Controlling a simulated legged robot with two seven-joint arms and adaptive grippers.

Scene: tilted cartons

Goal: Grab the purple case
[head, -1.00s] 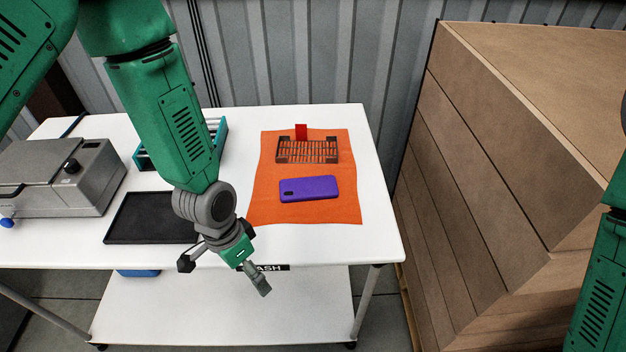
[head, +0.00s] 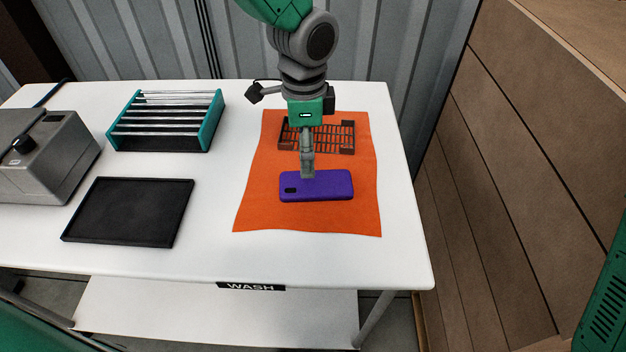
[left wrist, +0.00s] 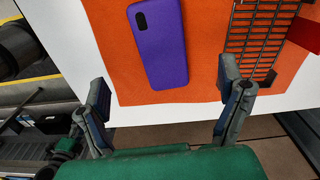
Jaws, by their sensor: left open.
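The purple case (head: 325,187) lies flat on the orange cloth (head: 260,210), with a dark camera cutout at its left end. My left gripper (head: 307,172) points down over the case's far edge in the head view and hides a little of it. In the left wrist view the gripper (left wrist: 165,98) is open and empty, its fingers wide apart. The case (left wrist: 158,45) shows there beyond the fingertips, between them in the picture and apart from both. My right gripper is not in view.
A dark slotted rack (head: 340,137) lies on the cloth just behind the case, partly hidden by my gripper. A red piece (left wrist: 304,34) stands by it. A black tray (head: 130,212), a teal rack (head: 165,120) and a grey machine (head: 40,155) are left. Stacked cartons (head: 530,170) stand right.

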